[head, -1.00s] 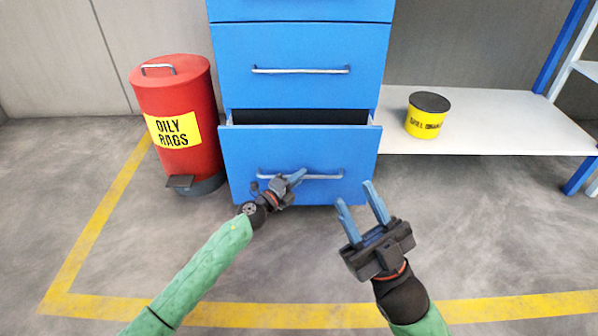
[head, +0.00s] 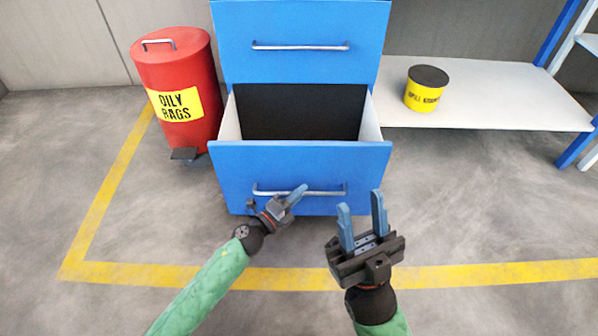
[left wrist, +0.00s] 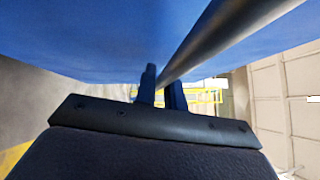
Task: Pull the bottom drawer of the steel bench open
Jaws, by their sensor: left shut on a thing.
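The bottom drawer (head: 302,170) of the blue bench unit is pulled partly out in the head view. Its dark inside and pale side walls show, and no contents are seen. My left gripper (head: 291,197) is shut on the left part of the drawer's metal handle (head: 325,193). In the left wrist view the handle bar (left wrist: 215,40) passes between the fingers (left wrist: 161,88) beneath the blue front. My right gripper (head: 362,220) is open and empty, in front of the drawer's right side and apart from it.
A red oily-rags bin (head: 180,90) with a pedal stands left of the bench. A yellow tub (head: 425,92) sits on a low pale shelf (head: 490,100) at the right. The upper drawer (head: 300,65) is shut. Floor in front is clear, with yellow lines (head: 460,277).

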